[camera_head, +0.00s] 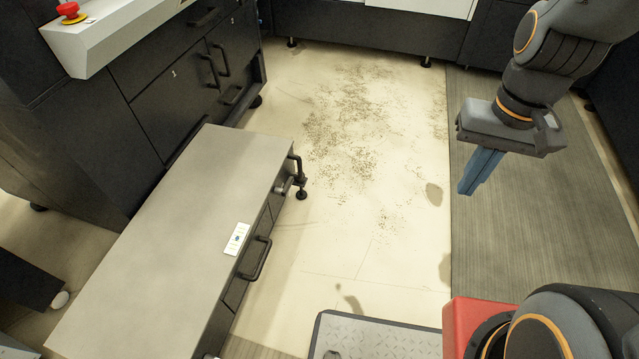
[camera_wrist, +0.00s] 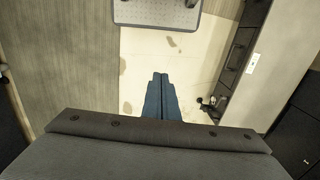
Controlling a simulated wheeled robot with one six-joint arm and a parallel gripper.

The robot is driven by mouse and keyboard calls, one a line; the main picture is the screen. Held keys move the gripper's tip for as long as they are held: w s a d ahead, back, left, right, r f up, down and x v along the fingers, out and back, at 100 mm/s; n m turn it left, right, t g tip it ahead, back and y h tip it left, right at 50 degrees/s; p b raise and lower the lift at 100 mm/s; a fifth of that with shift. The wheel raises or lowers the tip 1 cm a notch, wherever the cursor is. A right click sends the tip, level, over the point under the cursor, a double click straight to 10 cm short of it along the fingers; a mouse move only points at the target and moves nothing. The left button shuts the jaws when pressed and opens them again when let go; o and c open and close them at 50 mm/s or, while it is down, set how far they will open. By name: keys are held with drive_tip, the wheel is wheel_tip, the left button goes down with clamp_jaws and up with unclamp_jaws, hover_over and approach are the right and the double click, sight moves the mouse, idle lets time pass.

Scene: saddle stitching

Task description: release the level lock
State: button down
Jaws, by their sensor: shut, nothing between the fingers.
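My gripper (camera_head: 467,188) has blue fingers pressed together, with nothing between them. It hangs over the grey mat at the right of the head view, and its fingers (camera_wrist: 160,77) also show in the wrist view. No part is labelled as the level lock. A black handle-like fitting with a round foot (camera_head: 300,178) is at the far right corner of the low grey bench (camera_head: 185,220). It shows small and dark in the wrist view (camera_wrist: 212,104). My gripper is well to its right, apart from it. I cannot tell its lock state.
The bench has a black drawer handle (camera_head: 256,259) and a small white label (camera_head: 237,239). A dark cabinet (camera_head: 185,85) with a red emergency button (camera_head: 68,8) stands at left. A metal plate (camera_head: 375,338) lies at the bottom. Stained floor (camera_head: 370,220) between bench and mat is clear.

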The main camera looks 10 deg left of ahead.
sight(288, 186)
drive_tip(key=w+a+f+m+y+b, duration=0.6)
drive_tip(key=w+a+f+b, duration=0.55)
drive_tip(key=f, duration=0.85)
drive_tip(key=w+a+f+m+y+b, duration=0.3)
drive_tip(key=w+a+f+m+b, duration=0.4)
drive_tip(key=w+a+f+b, duration=0.9)
drive_tip(key=w+a+f+m+y+b, duration=0.6)
drive_tip(key=f+b, duration=0.3)
drive_tip(key=f, duration=1.5)
drive_tip(key=w+a+f+h+b, duration=0.15)
drive_tip(key=a+f+b, duration=0.3)
drive_tip(key=a, duration=0.55)
drive_tip(key=shift+m, duration=0.4)
drive_tip(key=r, duration=0.1)
drive_tip(key=r+b, duration=0.1)
drive_tip(key=r, duration=0.1)
drive_tip(key=w+r, duration=0.1)
drive_tip(key=shift+d+r, duration=0.2)
drive_tip(key=shift+r, duration=0.2)
drive_tip(key=shift+s+a, duration=0.1)
